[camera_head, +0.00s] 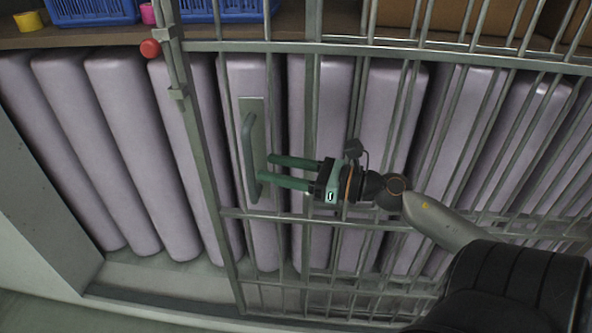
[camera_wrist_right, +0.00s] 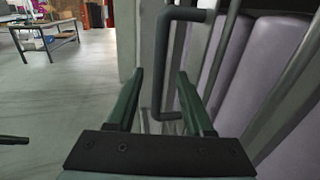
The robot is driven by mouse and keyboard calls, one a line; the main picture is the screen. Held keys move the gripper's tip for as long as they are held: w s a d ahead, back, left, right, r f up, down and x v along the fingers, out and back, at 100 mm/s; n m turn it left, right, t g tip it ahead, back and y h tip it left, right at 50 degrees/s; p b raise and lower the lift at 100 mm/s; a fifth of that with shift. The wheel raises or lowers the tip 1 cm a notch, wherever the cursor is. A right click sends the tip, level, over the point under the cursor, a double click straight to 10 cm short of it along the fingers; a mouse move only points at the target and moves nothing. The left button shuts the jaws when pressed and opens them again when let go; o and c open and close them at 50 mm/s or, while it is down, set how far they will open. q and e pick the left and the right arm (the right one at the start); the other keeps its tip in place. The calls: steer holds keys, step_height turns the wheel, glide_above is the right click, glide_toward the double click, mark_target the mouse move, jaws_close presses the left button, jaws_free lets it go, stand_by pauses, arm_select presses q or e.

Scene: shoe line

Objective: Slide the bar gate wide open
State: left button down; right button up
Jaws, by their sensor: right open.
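The bar gate (camera_head: 206,160) is a grey metal frame with upright bars, in front of purple padded columns. Its left edge post slants down through the left half of the head view; no bars cover the columns left of it. A grey U-shaped handle (camera_head: 249,150) stands on a plate near that edge. My right gripper (camera_head: 265,168) is open, its green fingers pointing left at the handle. In the right wrist view the handle (camera_wrist_right: 161,65) shows upright between the open fingers (camera_wrist_right: 160,75); I cannot tell if they touch it.
A shelf (camera_head: 110,36) above holds blue crates (camera_head: 225,10) and a yellow roll (camera_head: 29,21). A work table (camera_wrist_right: 45,40) stands far off in the wrist view, with open floor before it.

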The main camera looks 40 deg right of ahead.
steer(key=shift+v, duration=1.85)
